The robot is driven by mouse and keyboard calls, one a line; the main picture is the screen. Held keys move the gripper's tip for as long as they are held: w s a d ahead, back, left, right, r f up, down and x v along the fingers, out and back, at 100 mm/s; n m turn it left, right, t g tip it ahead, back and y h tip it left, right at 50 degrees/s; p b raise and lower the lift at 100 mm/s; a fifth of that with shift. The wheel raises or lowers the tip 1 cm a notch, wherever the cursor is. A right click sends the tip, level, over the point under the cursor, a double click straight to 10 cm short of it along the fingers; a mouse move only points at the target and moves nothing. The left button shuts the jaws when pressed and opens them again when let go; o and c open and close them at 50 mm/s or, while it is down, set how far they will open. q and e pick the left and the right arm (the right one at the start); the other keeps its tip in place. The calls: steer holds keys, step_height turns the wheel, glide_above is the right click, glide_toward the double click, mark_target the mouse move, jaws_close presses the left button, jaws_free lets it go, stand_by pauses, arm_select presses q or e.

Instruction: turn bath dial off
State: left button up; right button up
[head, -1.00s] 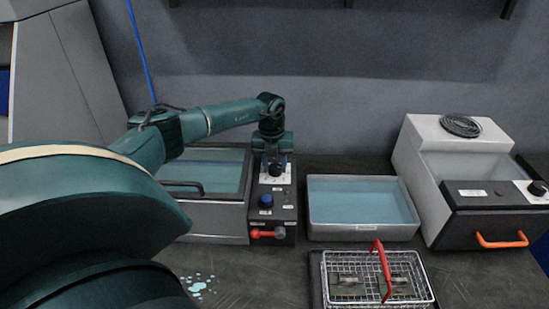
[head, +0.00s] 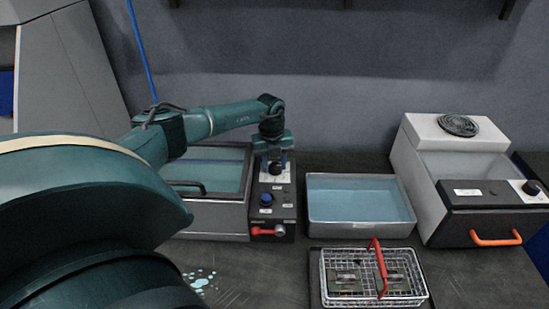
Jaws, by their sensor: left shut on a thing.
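The bath (head: 212,217) is a grey tank with a clear lid and blue-green liquid at the centre left. Its black control panel (head: 285,213) runs along its right side. The bath dial (head: 276,168) is a black knob on a white plate at the panel's far end. My left gripper (head: 275,162) reaches down from above and is shut on the dial, whose top is partly hidden by the fingers. A blue knob (head: 266,199) and a red-handled lever (head: 266,231) sit nearer on the same panel. My right gripper is not in view.
A tray of blue liquid (head: 359,230) stands right of the panel. A wire basket with a red handle (head: 411,300) holds green boards in front. A grey unit (head: 418,189) with an orange-handled drawer and black knob stands at right. Pale blue drops lie on the bench.

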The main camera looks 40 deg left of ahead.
mark_target(272, 166)
arm_select(q)
steer(key=o, duration=1)
step_height(272, 166, up, 13)
steer(key=b, duration=0.1)
steer(key=shift+s+a+r, duration=0.15)
steer(key=shift+s+a, duration=0.15)
